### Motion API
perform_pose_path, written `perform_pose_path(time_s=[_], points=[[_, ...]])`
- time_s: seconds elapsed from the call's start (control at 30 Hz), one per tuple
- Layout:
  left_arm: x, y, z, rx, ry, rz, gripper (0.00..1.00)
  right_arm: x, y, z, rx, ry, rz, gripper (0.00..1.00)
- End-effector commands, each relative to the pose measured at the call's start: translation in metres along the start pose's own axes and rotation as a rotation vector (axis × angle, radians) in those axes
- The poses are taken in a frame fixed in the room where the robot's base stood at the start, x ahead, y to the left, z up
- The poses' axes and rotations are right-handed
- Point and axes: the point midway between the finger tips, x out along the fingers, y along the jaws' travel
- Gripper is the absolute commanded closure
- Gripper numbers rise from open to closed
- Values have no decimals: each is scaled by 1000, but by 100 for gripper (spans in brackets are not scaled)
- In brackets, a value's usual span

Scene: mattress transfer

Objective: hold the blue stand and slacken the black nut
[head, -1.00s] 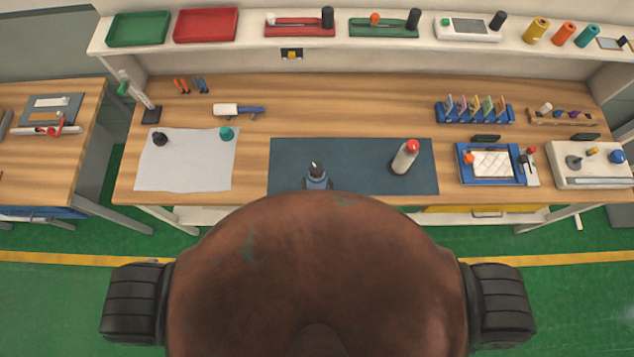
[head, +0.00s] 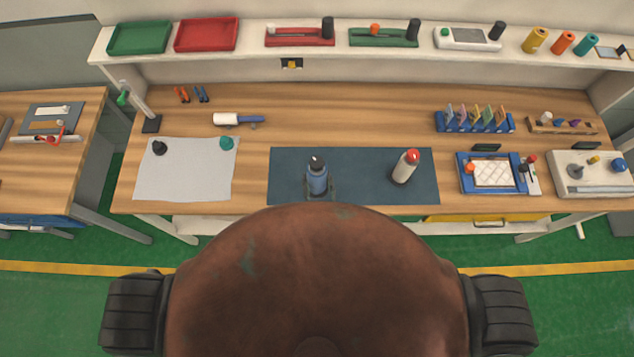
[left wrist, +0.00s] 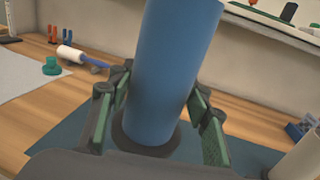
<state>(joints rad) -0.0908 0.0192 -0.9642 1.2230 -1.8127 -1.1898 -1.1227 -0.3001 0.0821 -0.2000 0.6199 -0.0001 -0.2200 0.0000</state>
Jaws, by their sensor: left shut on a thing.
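The blue stand (head: 317,180) is a blue cylinder standing upright on the dark mat (head: 365,185), left of the mat's middle. A black nut (head: 316,160) shows on its top in the head view; the top is cut off in the left wrist view. My left gripper (left wrist: 160,115) is shut on the blue stand (left wrist: 172,65), with green-padded fingers on both sides of it above its dark round base (left wrist: 147,143). In the head view only small dark parts of it show beside the stand. My right gripper is not in view.
A white bottle with a red top (head: 404,168) stands on the mat to the right. A pale sheet (head: 185,175) with black and teal caps lies to the left. A blue-handled tool (head: 240,119) lies behind. The wooden bench (head: 350,115) is clear behind the mat.

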Motion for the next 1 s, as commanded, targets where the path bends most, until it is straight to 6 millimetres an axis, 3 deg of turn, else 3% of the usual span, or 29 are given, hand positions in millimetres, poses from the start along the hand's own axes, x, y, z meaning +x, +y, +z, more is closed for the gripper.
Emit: perform_pose_path(time_s=[1.0], points=[[50, -10, 2, -2, -6, 1, 100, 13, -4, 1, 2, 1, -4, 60]])
